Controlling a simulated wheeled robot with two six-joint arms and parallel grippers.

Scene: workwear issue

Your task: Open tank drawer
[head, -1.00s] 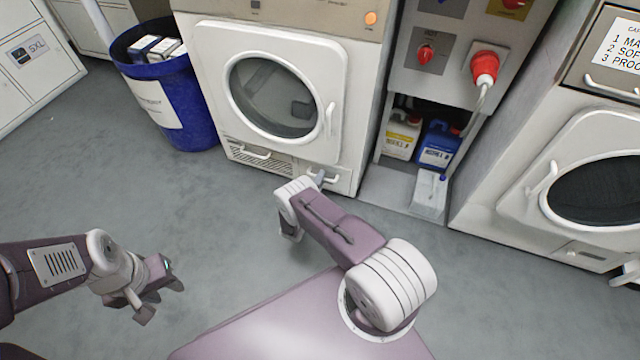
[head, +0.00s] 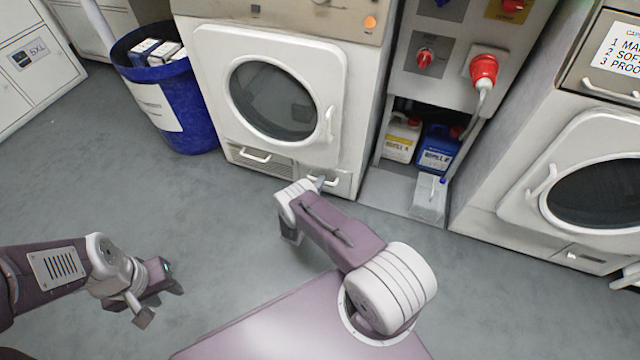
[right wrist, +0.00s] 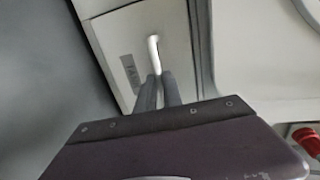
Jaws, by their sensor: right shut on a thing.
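The tank drawer (head: 343,187) is a small pale front with a white handle, low on the right of the front dryer. It looks about flush with the machine in the head view. My right gripper (head: 318,183) is at this drawer, partly hidden behind its own wrist. In the right wrist view the two grey fingers (right wrist: 159,90) are shut on the white drawer handle (right wrist: 153,52), with the drawer front (right wrist: 128,45) and its small grey label behind. My left gripper (head: 160,303) hangs open and empty above the floor at lower left.
The dryer's round door (head: 272,97) is shut above the drawer. A vent grille with another handle (head: 255,155) is to its left. A blue bin (head: 185,125) stands further left. Two canisters (head: 437,150) sit in a recess to the right. The floor in front is clear.

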